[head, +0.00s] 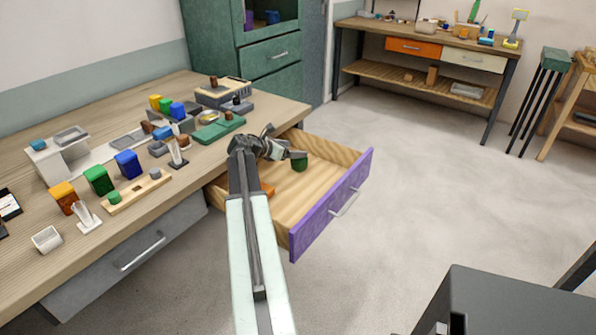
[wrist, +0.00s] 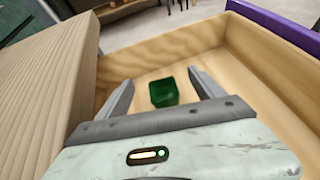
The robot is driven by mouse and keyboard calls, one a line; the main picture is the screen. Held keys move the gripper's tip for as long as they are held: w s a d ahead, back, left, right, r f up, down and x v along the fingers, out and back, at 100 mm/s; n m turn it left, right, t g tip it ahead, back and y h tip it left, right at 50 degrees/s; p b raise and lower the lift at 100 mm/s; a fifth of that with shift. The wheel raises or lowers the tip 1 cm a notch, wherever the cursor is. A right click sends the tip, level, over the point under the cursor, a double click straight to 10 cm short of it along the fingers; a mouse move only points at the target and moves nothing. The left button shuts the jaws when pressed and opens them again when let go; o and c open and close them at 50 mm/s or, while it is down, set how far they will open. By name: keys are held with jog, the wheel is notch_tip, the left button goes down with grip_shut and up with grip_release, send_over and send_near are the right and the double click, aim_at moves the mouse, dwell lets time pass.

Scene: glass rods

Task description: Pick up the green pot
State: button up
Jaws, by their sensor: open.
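The green pot (head: 299,164) stands inside the open drawer with the purple front (head: 330,207), toward the drawer's far side. In the wrist view the green pot (wrist: 164,92) looks like a small dark green open-topped cup on the wooden drawer floor. It shows between and beyond the two fingers of my gripper (wrist: 160,84). My gripper also shows in the head view (head: 298,155), at or above the drawer, close to the pot. The fingers are apart and nothing is between them. The gap to the pot is hard to judge.
The wooden bench (head: 90,240) with several coloured blocks and small items borders the drawer on the left. The drawer walls (wrist: 275,75) rise around the pot. An orange item (head: 267,188) lies in the drawer, partly hidden by my arm. Open floor (head: 430,170) lies to the right.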

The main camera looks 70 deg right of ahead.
jog(key=b, duration=0.3)
send_near(303, 159)
jog(key=x, duration=0.3)
jog(key=shift+s+f, duration=0.1)
jog(key=shift+f, duration=0.1)
jog(key=shift+s+d+f+b, duration=0.1)
jog(key=shift+s+d+b, duration=0.15)
jog(key=shift+d, duration=0.25)
jog(key=shift+s+d+f+b, duration=0.1)
jog(key=shift+s+d, duration=0.1)
jog(key=shift+d, duration=0.3)
jog(key=b+x, duration=0.2)
jog(key=x, duration=0.3)
jog(key=shift+s, duration=0.1)
jog(key=shift+r, duration=0.1)
jog(key=c, duration=1.6)
jog(key=shift+r+p, duration=0.45)
notch_tip(303, 159, up, 3)
jog(key=p, duration=0.3)
jog(key=s+a, duration=0.1)
jog(key=a, duration=0.4)
jog(key=s+a, duration=0.2)
jog(key=a, duration=0.3)
jog(key=s+a+r+p, duration=0.1)
jog(key=a, duration=0.4)
jog(key=shift+s+a, duration=0.2)
jog(key=shift+a, duration=0.05)
